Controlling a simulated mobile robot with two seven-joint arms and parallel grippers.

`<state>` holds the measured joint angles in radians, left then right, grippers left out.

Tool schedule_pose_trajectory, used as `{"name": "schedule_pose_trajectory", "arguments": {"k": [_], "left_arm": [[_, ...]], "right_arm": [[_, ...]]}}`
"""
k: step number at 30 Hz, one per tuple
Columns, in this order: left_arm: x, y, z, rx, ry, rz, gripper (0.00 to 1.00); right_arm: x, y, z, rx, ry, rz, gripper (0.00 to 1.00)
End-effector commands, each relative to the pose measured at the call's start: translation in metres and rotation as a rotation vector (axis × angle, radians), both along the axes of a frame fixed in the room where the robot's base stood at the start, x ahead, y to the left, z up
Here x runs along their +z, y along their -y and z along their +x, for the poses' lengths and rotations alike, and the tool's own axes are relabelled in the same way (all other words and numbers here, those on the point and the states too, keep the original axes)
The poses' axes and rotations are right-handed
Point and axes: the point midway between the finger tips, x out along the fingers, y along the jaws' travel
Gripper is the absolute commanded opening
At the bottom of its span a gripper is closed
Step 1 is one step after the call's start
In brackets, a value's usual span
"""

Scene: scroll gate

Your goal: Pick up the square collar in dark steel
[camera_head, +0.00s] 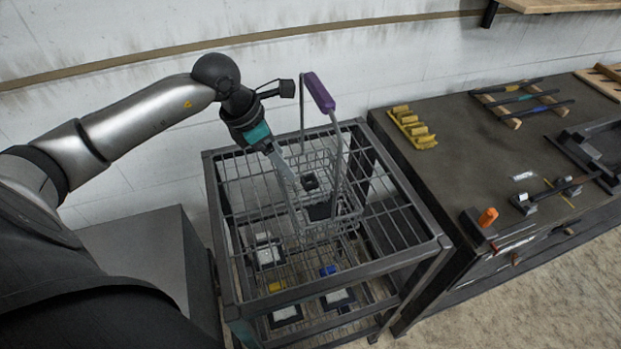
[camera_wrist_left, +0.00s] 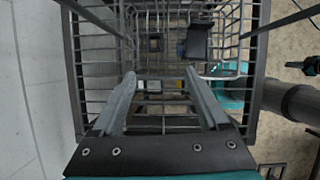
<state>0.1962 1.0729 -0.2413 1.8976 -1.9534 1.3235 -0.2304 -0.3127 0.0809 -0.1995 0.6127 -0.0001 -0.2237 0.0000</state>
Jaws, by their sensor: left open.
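A small dark square piece with an opening (camera_head: 310,182) lies in a wire basket (camera_head: 345,205) and looks like the square collar; its steel finish is too small to judge. It seems to be the small dark piece (camera_wrist_left: 157,43) beyond my fingertips in the left wrist view. A larger dark block (camera_head: 321,211) lies beside it in the basket, also in the left wrist view (camera_wrist_left: 197,42). My left gripper (camera_head: 292,184) reaches down over the basket, with its fingers (camera_wrist_left: 160,76) apart and nothing between them. My right gripper is not in view.
The basket, with a raised purple handle (camera_head: 319,92), stands in a dark wire-grid rack (camera_head: 225,205). Pale squares with yellow and blue parts show lower in the rack. A dark workbench (camera_head: 455,155) with yellow blocks (camera_head: 412,128) and tools stands right. A tiled wall is behind.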

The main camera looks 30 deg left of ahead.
Motion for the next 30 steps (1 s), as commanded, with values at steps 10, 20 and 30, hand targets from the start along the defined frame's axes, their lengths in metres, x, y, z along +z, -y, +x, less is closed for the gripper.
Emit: {"name": "schedule_pose_trajectory", "arguments": {"k": [10,20,30], "left_arm": [[-0.045,0.011,0.016,0.000,0.002,-0.001,0.78],[-0.067,0.016,0.031,0.002,-0.001,-0.004,0.78],[-0.093,0.021,0.042,0.000,0.001,-0.001,0.78]], "right_arm": [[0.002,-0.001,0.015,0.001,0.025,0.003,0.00],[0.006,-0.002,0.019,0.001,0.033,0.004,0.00],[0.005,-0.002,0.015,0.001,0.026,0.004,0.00]]}}
